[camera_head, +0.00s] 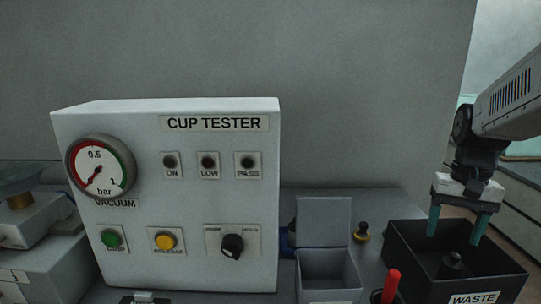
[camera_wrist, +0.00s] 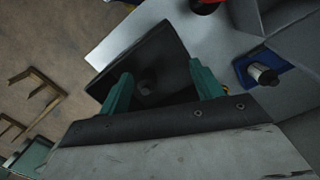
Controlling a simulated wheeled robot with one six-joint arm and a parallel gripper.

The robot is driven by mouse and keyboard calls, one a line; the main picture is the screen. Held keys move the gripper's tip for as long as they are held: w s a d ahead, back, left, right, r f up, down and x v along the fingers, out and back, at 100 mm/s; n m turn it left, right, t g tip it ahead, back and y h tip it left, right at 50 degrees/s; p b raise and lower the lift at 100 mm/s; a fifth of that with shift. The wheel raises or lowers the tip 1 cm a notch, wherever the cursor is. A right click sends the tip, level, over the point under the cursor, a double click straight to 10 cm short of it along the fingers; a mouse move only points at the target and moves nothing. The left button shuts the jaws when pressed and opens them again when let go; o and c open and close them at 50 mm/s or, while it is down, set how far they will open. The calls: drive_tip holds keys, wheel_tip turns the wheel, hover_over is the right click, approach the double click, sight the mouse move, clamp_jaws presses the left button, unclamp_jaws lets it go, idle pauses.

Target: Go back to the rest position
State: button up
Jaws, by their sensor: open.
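My gripper (camera_head: 456,222) hangs at the right in the head view, over the black waste bin (camera_head: 402,262), with its teal fingertips at or just inside the bin's opening. Its two teal fingers stand apart with nothing between them. In the wrist view my gripper (camera_wrist: 160,88) also shows its fingers spread, with the dark bin (camera_wrist: 165,42) beyond them. A small dark suction cup (camera_head: 453,262) lies inside the bin, below the fingers and apart from them.
A white cup tester box (camera_head: 200,195) with a gauge (camera_head: 99,168) stands left of centre. A grey open-lidded box (camera_head: 326,268) and a red-topped lever (camera_head: 391,285) stand between it and the bin. A scale-like device (camera_head: 30,215) is at far left.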

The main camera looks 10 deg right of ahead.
drive_tip(key=s+a+n+t, duration=0.1)
drive_tip(key=s+a+n, duration=0.2)
drive_tip(key=a, duration=0.7)
drive_tip(key=s+a+r+n+t, duration=0.1)
drive_tip(key=s+a+n, duration=0.3)
drive_tip(key=a, duration=0.6)
drive_tip(key=shift+s, duration=0.85)
